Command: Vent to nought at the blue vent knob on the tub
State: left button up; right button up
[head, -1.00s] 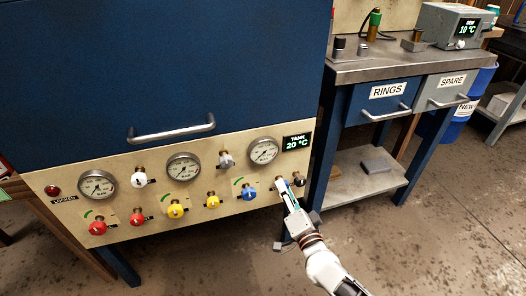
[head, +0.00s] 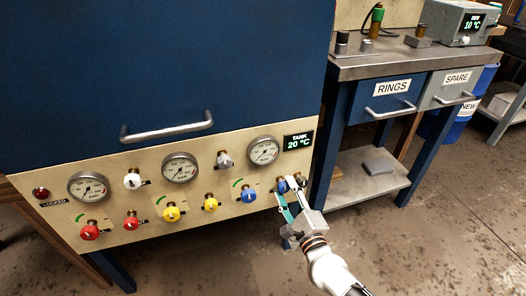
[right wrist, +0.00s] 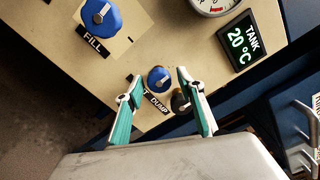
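I cannot read the word vent on either. My left gripper is not in view.
A gauge (head: 263,150) and a TANK display (head: 298,141) reading 20 °C are above. Red and yellow knobs (head: 171,213) line the panel leftward. A workbench (head: 400,66) stands at right.

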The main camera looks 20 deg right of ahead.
jog(key=shift+s, duration=0.35)
jog(key=s+p, duration=0.1)
jog(key=s, duration=0.4)
jog(key=shift+s, duration=0.2)
jog(key=shift+s, duration=0.1)
